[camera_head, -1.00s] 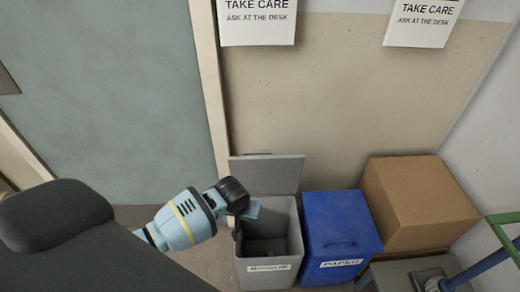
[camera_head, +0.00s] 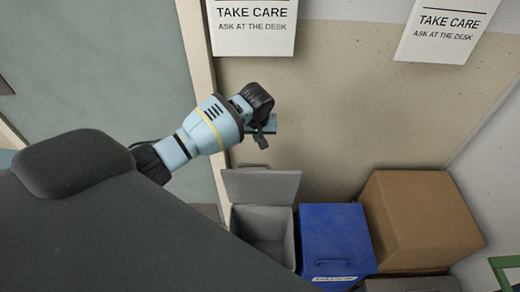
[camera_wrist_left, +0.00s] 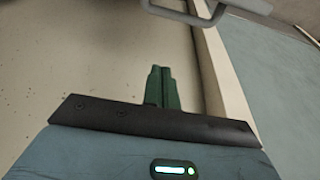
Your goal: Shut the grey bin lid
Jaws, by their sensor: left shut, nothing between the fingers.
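The grey bin (camera_head: 289,247) stands against the wall, with its inside visible from above. Its grey lid (camera_head: 262,186) is open, tilted up at the back of the bin. My left gripper (camera_head: 264,137) is shut and empty, and appears above the lid's top edge, apart from it, in front of the wall. In the left wrist view the shut green fingers (camera_wrist_left: 160,72) have nothing between them. A grey edge with a handle-like loop, apparently the lid (camera_wrist_left: 245,5), shows at the top there. My right gripper is not in view.
A blue paper bin (camera_head: 337,240) with its lid shut stands right of the grey bin. A cardboard box (camera_head: 420,215) is further right. Two notices (camera_head: 252,25) hang on the wall above. A door (camera_head: 95,75) is at the left.

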